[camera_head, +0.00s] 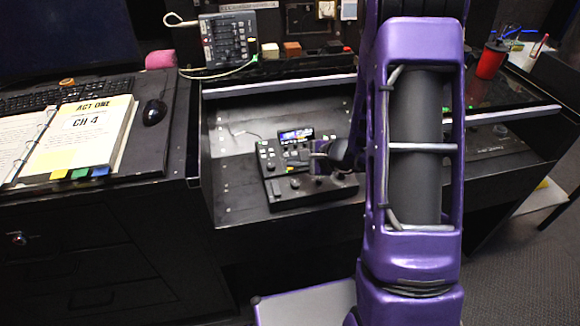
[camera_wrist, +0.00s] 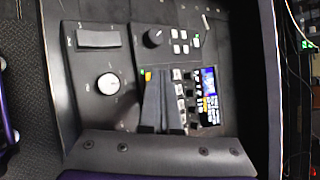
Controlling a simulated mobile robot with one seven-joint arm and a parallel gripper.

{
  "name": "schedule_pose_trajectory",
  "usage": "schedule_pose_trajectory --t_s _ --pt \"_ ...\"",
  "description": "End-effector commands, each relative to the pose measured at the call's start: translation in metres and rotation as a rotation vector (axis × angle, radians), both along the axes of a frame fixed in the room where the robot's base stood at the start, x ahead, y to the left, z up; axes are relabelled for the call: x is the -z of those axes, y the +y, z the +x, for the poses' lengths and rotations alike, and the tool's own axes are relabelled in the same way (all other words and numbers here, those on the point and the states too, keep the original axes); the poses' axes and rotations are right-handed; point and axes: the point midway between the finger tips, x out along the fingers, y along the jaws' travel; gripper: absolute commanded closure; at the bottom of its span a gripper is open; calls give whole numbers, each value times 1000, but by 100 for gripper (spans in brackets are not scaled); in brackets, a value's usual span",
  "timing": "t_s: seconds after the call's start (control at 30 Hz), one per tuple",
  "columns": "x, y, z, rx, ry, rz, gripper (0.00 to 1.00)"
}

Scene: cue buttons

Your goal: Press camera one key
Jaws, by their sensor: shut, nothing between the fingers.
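The black control panel (camera_head: 272,170) lies in the recessed desk bay, with a small lit screen (camera_head: 296,135) at its far edge. In the wrist view the panel shows a lit screen (camera_wrist: 209,82), a row of pale keys (camera_wrist: 179,89) and a small yellow-orange key (camera_wrist: 148,76). Key labels are too small to read, so I cannot tell which one is camera one. My gripper (camera_wrist: 154,84) is shut and empty, its fingertips over the panel close to the yellow-orange key and pale keys. Contact cannot be told. In the head view my gripper (camera_head: 318,158) is partly hidden by my arm.
A white dial (camera_wrist: 108,84) and a black knob (camera_wrist: 154,38) stand up from the panel. An open binder (camera_head: 80,135), a mouse (camera_head: 154,112) and a keyboard (camera_head: 50,97) lie left. A red cup (camera_head: 491,60) stands at the back right. The bay floor left of the panel is clear.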

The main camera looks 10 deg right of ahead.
Motion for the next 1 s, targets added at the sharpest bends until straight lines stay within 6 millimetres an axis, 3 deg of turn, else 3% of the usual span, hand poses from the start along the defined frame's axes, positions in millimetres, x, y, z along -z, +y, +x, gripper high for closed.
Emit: schedule_pose_trajectory --t_s 0.3,0.67,1.0 --pt "-14 0 -2 1 0 -1 100" --pt "-15 0 -2 1 0 -1 100" --pt "-45 -1 -6 1 -1 -1 100"
